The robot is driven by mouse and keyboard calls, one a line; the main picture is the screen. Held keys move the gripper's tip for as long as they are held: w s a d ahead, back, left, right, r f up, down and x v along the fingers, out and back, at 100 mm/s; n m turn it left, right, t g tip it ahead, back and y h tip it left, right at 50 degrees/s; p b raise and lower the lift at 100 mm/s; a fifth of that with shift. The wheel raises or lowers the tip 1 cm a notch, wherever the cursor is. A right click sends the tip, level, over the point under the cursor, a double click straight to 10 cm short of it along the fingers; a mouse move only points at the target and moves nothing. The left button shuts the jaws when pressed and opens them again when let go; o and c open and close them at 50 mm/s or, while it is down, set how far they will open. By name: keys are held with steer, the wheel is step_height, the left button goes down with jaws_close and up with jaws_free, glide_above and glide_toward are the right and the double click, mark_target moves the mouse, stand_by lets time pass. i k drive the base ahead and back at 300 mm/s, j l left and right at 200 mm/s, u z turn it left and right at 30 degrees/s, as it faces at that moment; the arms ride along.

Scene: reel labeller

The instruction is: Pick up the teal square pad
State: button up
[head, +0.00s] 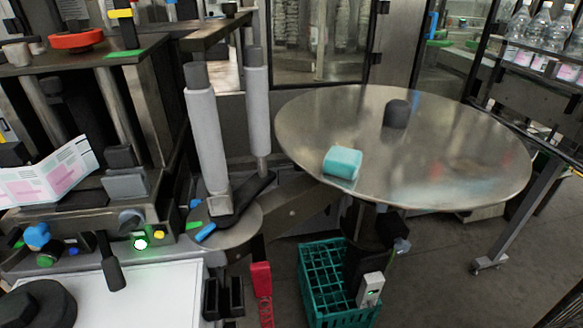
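The teal square pad (342,163) is a small, thick, light teal block with rounded edges. It lies flat on the round metal turntable (440,150), close to its front-left rim. Nothing covers it and nothing touches it apart from the disc. My gripper is not in the head view, so its state and its place relative to the pad do not show.
A dark cylindrical knob (396,113) stands on the disc behind the pad. Grey vertical rollers (207,140) rise left of the disc. A teal crate (320,280) sits on the floor below. The disc's right half is clear. Bottles (540,32) stand on a rack at the right.

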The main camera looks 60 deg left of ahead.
mark_target(345, 163)
steer(key=u, duration=2.4)
steer(key=k+l, duration=0.1)
steer(key=k, duration=0.3)
steer(key=k+l+u, duration=0.1)
steer(key=k, duration=0.3)
steer(key=i, duration=0.45)
